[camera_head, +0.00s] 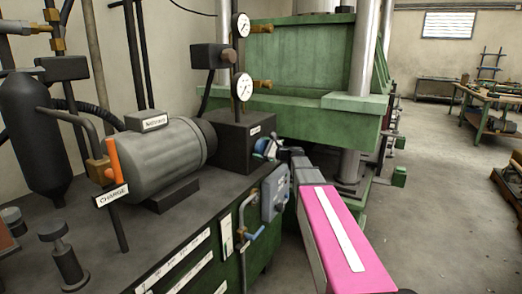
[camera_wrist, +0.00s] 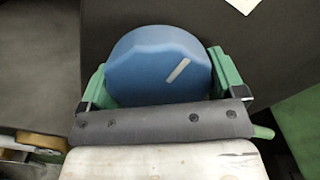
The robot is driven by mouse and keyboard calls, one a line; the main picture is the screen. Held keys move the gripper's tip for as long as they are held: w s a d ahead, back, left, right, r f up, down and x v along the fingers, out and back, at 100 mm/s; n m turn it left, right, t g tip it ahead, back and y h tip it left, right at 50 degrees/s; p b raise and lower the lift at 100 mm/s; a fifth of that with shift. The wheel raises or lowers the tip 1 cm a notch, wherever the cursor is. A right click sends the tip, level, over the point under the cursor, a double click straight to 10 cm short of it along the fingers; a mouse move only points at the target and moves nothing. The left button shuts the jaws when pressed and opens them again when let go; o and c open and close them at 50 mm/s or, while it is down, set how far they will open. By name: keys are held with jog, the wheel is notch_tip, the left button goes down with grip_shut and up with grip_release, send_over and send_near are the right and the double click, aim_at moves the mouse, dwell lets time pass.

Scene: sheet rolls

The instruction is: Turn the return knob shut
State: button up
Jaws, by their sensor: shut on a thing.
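The return knob is a blue round knob with a short slanted white mark on its face. It fills the upper middle of the wrist view (camera_wrist: 150,82). My gripper (camera_wrist: 160,72) has one green finger on each side of the knob and is shut on it. In the head view the knob (camera_head: 261,145) is a small blue patch on the front of a dark valve block (camera_head: 235,140), partly hidden by my gripper (camera_head: 271,149). The label above it is too small to read. My pink-topped arm reaches in from the lower right.
A grey motor (camera_head: 165,150) and an orange-handled lever (camera_head: 112,158) marked CHARGE stand on the dark tank top. A grey-blue box (camera_head: 274,193) and pipe sit on the tank front near my arm. A green press (camera_head: 305,60) stands behind.

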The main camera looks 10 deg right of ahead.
jog(key=o, duration=0.7)
jog(key=shift+c, duration=0.2)
jog(key=v, duration=1.1)
jog(key=shift+f, duration=0.1)
